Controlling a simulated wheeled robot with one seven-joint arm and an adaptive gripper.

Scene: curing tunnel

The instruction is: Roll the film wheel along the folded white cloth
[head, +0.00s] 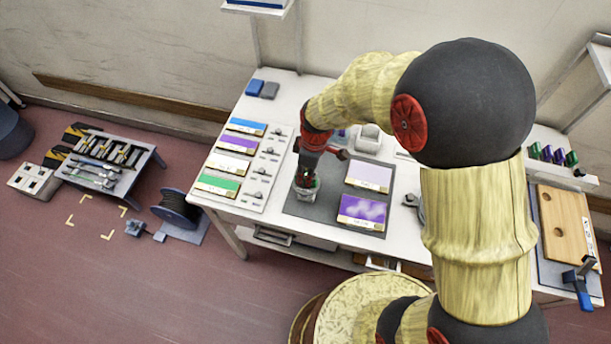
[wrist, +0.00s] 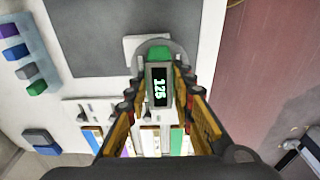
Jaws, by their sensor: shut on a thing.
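My gripper (head: 308,170) is low over the left part of the grey mat (head: 330,205) on the white table. In the wrist view its fingers (wrist: 159,98) are shut on a small device with a display reading 125 and a green part; I take it as the film wheel (wrist: 159,72). A grey rounded disc shape shows just beyond the green part. A flat white piece (wrist: 130,48), likely the folded cloth, lies at the mat's edge, partly hidden behind the device. I cannot tell whether the wheel touches it. In the head view the gripper hides most of this.
A light purple card (head: 370,176) and a darker purple card (head: 361,211) lie on the mat. A board with coloured cards (head: 236,190) lies at its left. A wooden board (head: 565,225) is at the far right. A black reel (head: 175,208) stands on the floor.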

